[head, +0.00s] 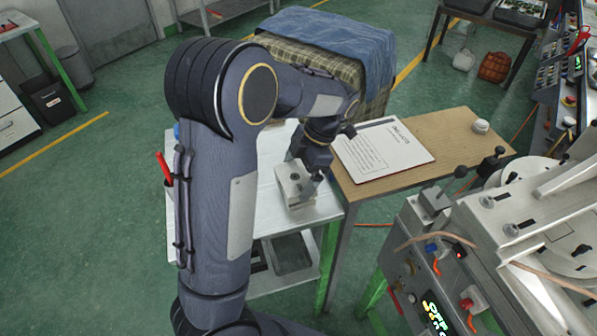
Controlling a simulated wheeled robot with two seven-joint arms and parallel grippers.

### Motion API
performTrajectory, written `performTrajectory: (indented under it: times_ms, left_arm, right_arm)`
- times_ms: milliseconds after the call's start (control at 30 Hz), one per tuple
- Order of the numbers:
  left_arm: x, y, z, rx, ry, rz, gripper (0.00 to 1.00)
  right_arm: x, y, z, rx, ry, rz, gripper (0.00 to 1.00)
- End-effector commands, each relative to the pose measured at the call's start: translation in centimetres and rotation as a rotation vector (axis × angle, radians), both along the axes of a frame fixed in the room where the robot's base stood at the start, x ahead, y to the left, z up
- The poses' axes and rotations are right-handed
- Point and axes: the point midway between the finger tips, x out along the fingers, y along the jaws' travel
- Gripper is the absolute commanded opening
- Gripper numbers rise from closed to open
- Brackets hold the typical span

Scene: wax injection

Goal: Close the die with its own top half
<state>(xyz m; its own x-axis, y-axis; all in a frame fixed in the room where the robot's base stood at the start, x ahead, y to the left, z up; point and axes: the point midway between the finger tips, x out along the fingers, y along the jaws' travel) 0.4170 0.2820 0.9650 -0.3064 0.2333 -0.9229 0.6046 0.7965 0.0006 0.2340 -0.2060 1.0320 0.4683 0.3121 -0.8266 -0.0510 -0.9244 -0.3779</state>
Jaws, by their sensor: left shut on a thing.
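My left arm reaches over the white table and its gripper (313,180) points down at the table's right edge. It is shut on a grey metal die block (293,188), which has a dark round hole in its top face. The block is at the table top; I cannot tell if it rests there or is held just above. Whether it is one die half or two together cannot be told. Another small grey metal block (434,202) sits on the injection machine at the right; I cannot tell if it is a die part. My right gripper is not in view.
The white table (272,222) adjoins a wooden table (455,133) with a clipboard of paper (383,150) and a small white round thing (480,127). The wax machine (490,225) fills the lower right. A cloth-covered box (335,50) stands behind.

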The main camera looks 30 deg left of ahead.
Motion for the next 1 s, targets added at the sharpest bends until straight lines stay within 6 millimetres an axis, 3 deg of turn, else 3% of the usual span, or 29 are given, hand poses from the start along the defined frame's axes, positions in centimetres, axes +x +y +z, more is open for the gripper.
performTrajectory:
  times_ms: [467,500,767,1000]
  left_arm:
    - [0.0,0.0,-1.2,0.001,0.001,0.000,0.63]
    - [0.0,0.0,-1.1,0.001,0.001,0.000,1.00]
    - [0.1,-0.1,-0.9,0.000,0.000,0.000,1.00]
    - [1.2,-0.9,2.2,-0.001,-0.005,-0.002,1.00]
  right_arm:
    - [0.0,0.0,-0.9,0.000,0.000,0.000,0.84]
    - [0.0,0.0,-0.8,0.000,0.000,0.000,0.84]
    - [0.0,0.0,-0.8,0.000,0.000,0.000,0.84]
    - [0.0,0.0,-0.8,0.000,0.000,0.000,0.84]
